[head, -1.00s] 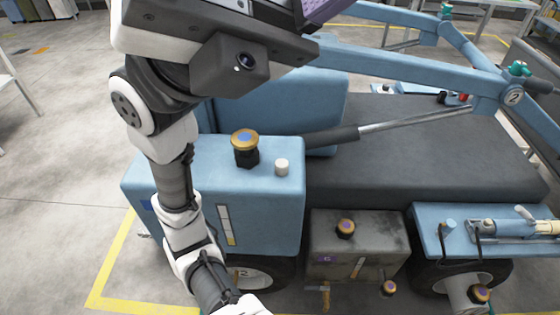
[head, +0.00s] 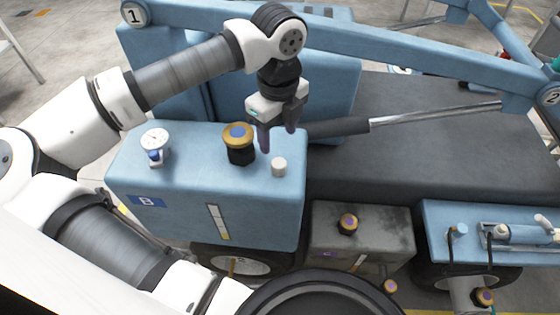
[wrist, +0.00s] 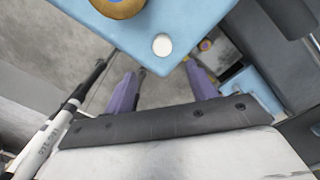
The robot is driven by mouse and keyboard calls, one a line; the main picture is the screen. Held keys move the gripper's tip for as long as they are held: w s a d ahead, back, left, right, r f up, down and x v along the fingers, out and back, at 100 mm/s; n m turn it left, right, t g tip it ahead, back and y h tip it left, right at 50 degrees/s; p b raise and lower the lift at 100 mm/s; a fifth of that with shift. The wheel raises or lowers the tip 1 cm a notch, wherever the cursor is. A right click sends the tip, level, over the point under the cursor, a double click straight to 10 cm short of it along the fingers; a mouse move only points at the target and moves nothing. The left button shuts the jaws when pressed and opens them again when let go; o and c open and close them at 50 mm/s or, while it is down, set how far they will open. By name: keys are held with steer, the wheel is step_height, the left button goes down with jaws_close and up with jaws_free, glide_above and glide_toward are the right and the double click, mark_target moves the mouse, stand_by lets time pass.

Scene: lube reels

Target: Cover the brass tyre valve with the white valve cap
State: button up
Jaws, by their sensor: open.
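The white valve cap (head: 279,167) stands on the blue box top near its right edge; it also shows in the wrist view (wrist: 162,45). My gripper (head: 278,142) is open and empty, with purple fingers pointing down above and just behind the cap. In the wrist view, the cap lies beyond the gap between the fingers (wrist: 161,78), and nothing is between them. A small brass-coloured stem (head: 232,267) shows at the wheel below the blue box; I cannot tell for certain that it is the tyre valve.
A gold-topped black filler cap (head: 239,144) stands left of the white cap, close to my fingers. A white gauge (head: 155,142) stands farther left. A blue beam (head: 370,45) crosses behind my gripper. A dirty grey box (head: 340,235) hangs lower right.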

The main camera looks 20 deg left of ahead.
steer(key=p, duration=0.1)
glide_above(279, 162)
steer(key=f, duration=0.5)
steer(key=shift+s+d+f, duration=0.1)
steer(key=shift+s+f, duration=0.15)
steer(key=shift+w+f+p, duration=0.15)
steer(key=shift+f+p, duration=0.4)
steer(key=shift+f, duration=0.75)
steer(key=shift+w+f+p, duration=0.1)
steer(key=shift+f+p, duration=0.4)
steer(key=shift+f, duration=0.75)
steer(key=shift+c, duration=0.4)
steer(key=c, duration=1)
